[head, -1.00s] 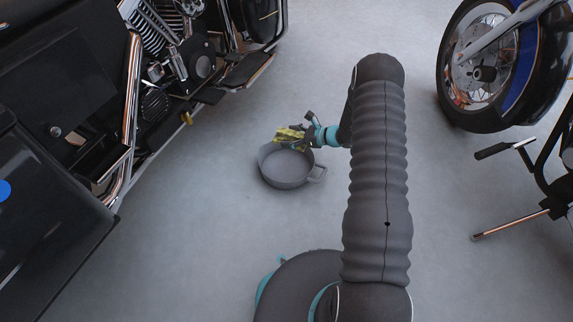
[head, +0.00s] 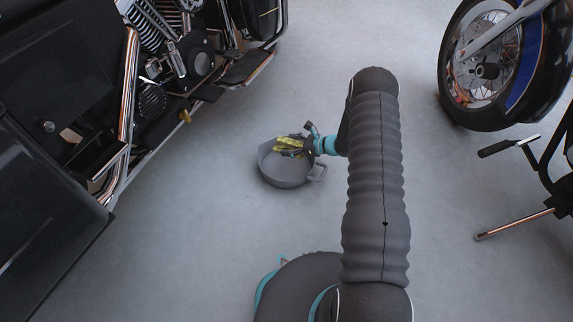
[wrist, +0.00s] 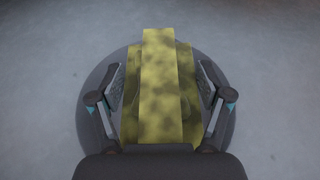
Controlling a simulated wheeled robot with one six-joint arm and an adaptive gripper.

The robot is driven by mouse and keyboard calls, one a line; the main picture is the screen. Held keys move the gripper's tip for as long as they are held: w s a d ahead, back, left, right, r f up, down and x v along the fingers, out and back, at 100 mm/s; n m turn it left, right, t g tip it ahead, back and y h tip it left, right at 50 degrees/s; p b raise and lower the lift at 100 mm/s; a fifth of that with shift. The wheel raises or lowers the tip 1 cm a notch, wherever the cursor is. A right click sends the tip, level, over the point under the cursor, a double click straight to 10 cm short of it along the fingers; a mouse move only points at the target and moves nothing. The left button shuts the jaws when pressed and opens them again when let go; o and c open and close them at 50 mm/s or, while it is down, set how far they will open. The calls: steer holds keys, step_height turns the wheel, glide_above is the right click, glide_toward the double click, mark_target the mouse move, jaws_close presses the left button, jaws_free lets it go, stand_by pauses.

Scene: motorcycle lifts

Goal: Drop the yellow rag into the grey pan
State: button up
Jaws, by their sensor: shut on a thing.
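The yellow rag (head: 287,143) has dark stains and is folded into a strip. My gripper (head: 291,144) is shut on it. In the wrist view the rag (wrist: 161,85) lies between the two fingers of my gripper (wrist: 161,90), with the pan behind it. The grey pan (head: 287,176) stands on the floor with its handle toward the right. In the head view the rag and gripper overlap the pan's far part. In the wrist view the pan's rim (wrist: 92,82) shows around the rag, and its middle is hidden. I cannot tell whether the rag touches the pan.
A dark motorcycle (head: 150,80) with chrome pipes stands at the left. Another motorcycle's wheel (head: 485,70) is at the upper right, and a dark frame with a pedal (head: 508,147) is at the right edge. The grey floor (head: 200,220) around the pan is clear.

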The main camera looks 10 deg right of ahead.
steer(key=o, duration=1.1)
steer(key=shift+d, duration=0.1)
steer(key=v, duration=1.2)
